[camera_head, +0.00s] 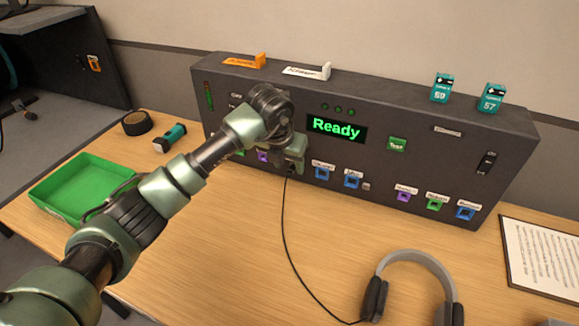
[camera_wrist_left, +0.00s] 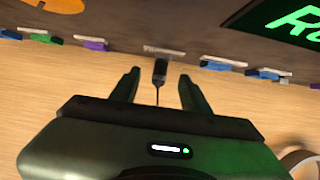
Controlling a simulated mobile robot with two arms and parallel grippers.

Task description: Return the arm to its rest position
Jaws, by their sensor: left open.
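My left arm reaches in from the lower left of the head view, up to the front of the dark console (camera_head: 260,90). My left gripper (camera_head: 292,165) is near the console's lower front edge; the arm partly hides it. In the left wrist view my left gripper (camera_wrist_left: 157,88) is open, its two fingers apart. A black plug with a thin cable (camera_wrist_left: 160,72) sits at the console front, between the fingers, with gaps on both sides. The cable (camera_head: 284,230) runs down over the table in the head view. My right gripper is not in view.
The console display (camera_head: 336,129) reads "Ready". A green tray (camera_head: 75,185) lies left, partly behind my arm. A tape roll (camera_head: 137,123) and a teal object (camera_head: 171,138) are nearby. Headphones (camera_head: 415,262) lie at the front right, beside a paper sheet (camera_head: 545,255). The table's middle is mostly clear.

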